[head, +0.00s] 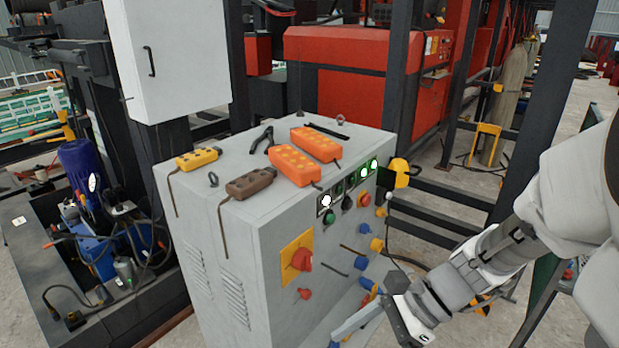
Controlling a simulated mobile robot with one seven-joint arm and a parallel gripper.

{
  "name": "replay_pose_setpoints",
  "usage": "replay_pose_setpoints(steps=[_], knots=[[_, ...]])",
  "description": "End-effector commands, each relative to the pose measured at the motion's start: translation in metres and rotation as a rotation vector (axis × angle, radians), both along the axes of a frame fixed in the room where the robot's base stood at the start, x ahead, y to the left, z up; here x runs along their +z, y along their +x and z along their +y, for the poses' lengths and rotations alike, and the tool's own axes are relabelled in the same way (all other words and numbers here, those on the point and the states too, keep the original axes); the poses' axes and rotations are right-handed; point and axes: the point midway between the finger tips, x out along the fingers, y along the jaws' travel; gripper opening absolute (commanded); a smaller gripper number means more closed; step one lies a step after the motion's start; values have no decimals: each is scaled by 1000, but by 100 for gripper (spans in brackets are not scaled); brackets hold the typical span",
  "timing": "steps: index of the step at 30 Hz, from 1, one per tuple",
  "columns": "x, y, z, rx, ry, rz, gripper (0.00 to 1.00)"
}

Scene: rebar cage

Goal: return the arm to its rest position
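My arm (483,264) reaches in from the right edge, bent downward and to the left. My gripper (358,322) is at the bottom of the view, in front of the lower right part of the grey control cabinet (222,270). A pale finger-like part points left towards the cabinet front. I cannot tell whether it touches the cabinet, or whether the fingers are open or shut. No held object can be made out.
On the cabinet top lie two orange pendants (315,143) (295,164), a brown one (250,182), a yellow one (198,158) and black pliers (262,140). Knobs, including a red switch (301,259), protrude from its front. Black frame posts (556,95) stand behind my arm.

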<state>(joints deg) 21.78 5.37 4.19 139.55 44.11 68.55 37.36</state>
Motion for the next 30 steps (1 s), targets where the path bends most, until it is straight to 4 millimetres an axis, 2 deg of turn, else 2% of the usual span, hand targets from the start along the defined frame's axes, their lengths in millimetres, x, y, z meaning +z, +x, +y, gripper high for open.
replay_pose_setpoints(steps=[3, 8, 18, 24, 30], knots=[[11, -10, -8, 213, -148, -204, 93], [28, -15, -24, 497, -336, -460, 93], [86, -15, -58, 1039, -725, -939, 93], [110, -20, -70, 1204, -869, -1070, 93], [117, -23, -74, 1254, -913, -1100, 93]])
